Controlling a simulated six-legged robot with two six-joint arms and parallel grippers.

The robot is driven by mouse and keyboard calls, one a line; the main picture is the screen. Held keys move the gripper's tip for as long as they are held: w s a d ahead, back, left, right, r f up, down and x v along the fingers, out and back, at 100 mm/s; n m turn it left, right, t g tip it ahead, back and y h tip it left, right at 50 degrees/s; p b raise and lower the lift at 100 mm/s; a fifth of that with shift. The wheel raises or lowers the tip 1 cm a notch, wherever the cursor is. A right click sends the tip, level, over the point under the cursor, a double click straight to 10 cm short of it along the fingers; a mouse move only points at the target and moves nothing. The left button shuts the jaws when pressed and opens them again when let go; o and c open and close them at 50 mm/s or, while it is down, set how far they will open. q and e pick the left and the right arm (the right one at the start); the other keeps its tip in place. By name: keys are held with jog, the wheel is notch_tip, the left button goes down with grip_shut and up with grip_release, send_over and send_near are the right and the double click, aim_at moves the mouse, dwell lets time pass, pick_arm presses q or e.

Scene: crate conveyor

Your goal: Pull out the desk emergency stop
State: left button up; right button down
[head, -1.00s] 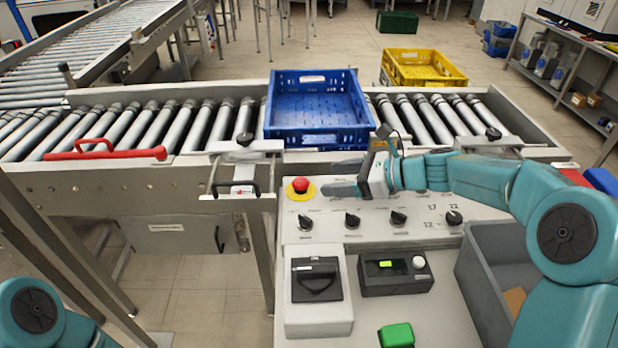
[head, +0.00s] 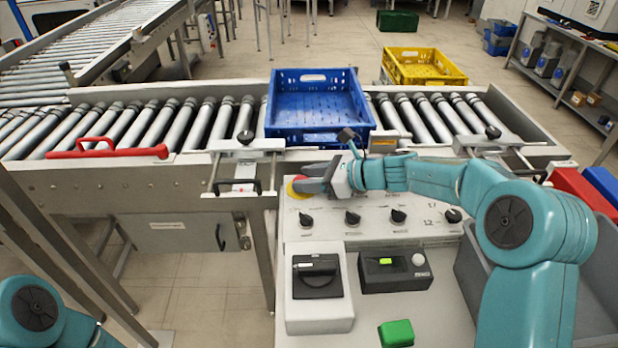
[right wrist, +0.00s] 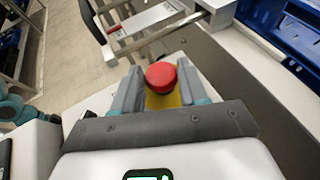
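The desk emergency stop is a red mushroom button on a yellow disc. In the right wrist view the red button (right wrist: 161,76) sits between the two fingertips of my right gripper (right wrist: 160,88), with the yellow disc (right wrist: 163,101) below it. The right fingers are open around the button; I see no clear contact. Part of my left arm shows at the lower left of the head view, but its gripper is not in view.
The desk panel (head: 378,228) carries several black knobs, a switch box (head: 318,315), a black display box (head: 395,271) and a green button (head: 396,333). Behind it, a blue crate (head: 318,140) stands on the roller conveyor. A grey bin (head: 466,262) is at the right.

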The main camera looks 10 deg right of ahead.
jog(key=shift+r+p, duration=0.8)
jog(key=shift+r, duration=0.05)
jog(key=shift+f, duration=0.1)
jog(key=c, duration=0.6)
grip_release()
jog(key=b+v, duration=0.1)
jog(key=v, duration=1.5)
jog(key=shift+s, duration=0.2)
jog(key=shift+d, duration=0.1)
